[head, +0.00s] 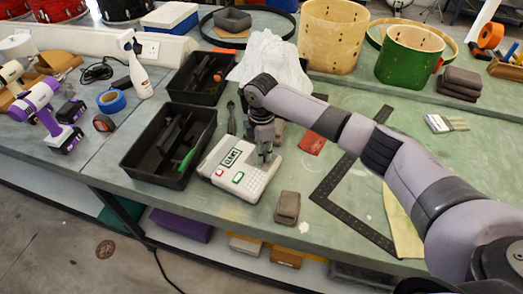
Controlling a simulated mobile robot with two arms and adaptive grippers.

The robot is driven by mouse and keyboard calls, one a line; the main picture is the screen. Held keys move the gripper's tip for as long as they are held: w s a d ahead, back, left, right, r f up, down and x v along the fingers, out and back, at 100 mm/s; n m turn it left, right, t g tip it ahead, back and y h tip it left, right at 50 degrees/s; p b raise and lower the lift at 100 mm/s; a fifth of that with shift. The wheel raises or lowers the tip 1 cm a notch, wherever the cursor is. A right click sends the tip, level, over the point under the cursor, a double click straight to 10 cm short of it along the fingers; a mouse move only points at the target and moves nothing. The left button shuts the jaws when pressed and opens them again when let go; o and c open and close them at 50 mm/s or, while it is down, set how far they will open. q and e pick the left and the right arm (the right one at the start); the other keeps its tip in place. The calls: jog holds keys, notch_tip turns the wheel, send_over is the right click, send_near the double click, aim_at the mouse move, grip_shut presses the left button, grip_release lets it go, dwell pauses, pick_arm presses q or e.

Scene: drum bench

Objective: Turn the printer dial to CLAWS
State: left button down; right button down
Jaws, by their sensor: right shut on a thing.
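The white label printer (252,187) lies on the green bench near the middle of the head view. Its display (232,158) shows green letters that look like CLAWS, though they are small. A red button and a green button sit on its front part. My right gripper (264,158) points down at the printer's right rear part, its fingers shut on what seems to be the dial. The fingers hide the dial, so its pointer cannot be seen. My left gripper is not in view.
Black trays (172,146) stand left of the printer, with pliers (231,118) beside them. A grey block (287,208) lies in front right, and a black metal square (340,205) lies further right. My right arm spans the right side.

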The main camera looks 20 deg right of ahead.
jog(key=c, duration=1.3)
grip_release()
jog(key=shift+c, duration=0.2)
jog(key=shift+r, duration=0.15)
notch_tip(320, 180, up, 12)
jog(key=shift+f, duration=0.2)
